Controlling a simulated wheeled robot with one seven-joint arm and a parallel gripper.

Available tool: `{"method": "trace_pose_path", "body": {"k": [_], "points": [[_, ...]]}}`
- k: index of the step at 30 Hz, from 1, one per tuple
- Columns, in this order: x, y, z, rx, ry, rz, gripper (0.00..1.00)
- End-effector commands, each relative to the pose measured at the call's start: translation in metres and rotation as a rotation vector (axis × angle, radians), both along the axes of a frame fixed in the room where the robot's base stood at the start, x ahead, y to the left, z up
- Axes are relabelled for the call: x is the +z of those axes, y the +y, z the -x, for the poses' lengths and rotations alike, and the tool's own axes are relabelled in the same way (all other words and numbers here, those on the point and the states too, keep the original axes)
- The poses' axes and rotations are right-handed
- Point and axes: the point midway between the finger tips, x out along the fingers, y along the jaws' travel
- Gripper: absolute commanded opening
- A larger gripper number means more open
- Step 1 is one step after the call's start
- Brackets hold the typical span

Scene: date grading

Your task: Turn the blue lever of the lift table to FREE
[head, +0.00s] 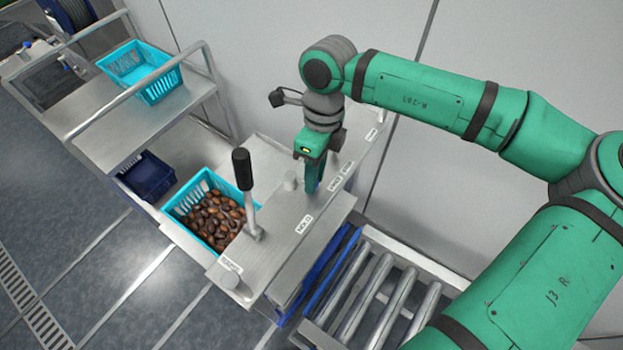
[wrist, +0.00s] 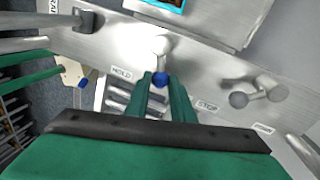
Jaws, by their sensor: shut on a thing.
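The blue lever shows in the wrist view as a blue knob (wrist: 160,79) on a short pale arm from a round pivot (wrist: 161,45). My gripper (wrist: 161,84) is shut on the knob, one green finger on each side. The lever points between the HOLD label (wrist: 122,74) on the left and the STOP label (wrist: 208,106) on the right. I cannot make out the word FREE; a finger may cover part of the plate. In the head view my gripper (head: 311,186) reaches down to the lift table top (head: 270,240), and its fingers hide the lever.
A tall black-knobbed lever (head: 242,170) stands on the table's left part. A blue crate of dates (head: 172,207) sits behind it. A grey metal lever (wrist: 258,95) is right of my fingers in the wrist view. A roller conveyor (head: 365,305) lies in front, a wall behind.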

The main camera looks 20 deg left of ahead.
Motion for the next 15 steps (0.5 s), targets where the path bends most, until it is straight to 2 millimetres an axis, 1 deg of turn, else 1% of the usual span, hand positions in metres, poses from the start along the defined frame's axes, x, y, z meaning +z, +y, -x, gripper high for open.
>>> {"method": "trace_pose_path", "body": {"k": [6,15], "points": [[0.001,0.004,-0.011,0.203,-0.001,-0.003,0.0],[0.001,0.008,-0.022,0.437,-0.001,-0.002,0.0]]}}
